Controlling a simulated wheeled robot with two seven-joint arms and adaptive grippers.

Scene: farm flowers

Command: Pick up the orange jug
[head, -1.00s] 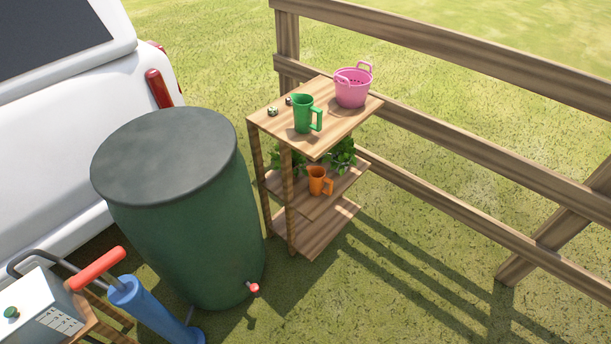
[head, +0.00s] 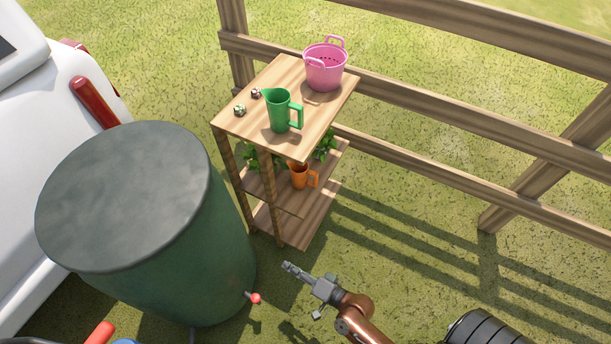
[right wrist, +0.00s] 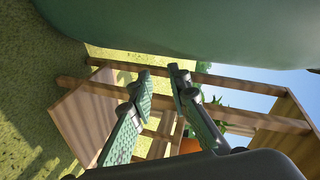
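The orange jug (head: 299,176) stands upright on the middle shelf of the wooden rack (head: 240,122), its handle to the right. The top board hides part of its upper edge. My right gripper (head: 302,290) is below and in front of the rack, apart from the jug, with nothing in it. In the right wrist view its two fingers (right wrist: 159,73) are spread apart. A bit of orange, likely the jug (right wrist: 189,146), shows there low behind a finger, mostly hidden. My left gripper is not in view.
A green jug (head: 279,112) and a pink basket (head: 325,68) stand on the rack's top. Leafy plants (head: 325,146) are behind the orange jug. A green barrel (head: 150,270) with a red tap stands left of my gripper. A wooden fence (head: 450,100) runs behind.

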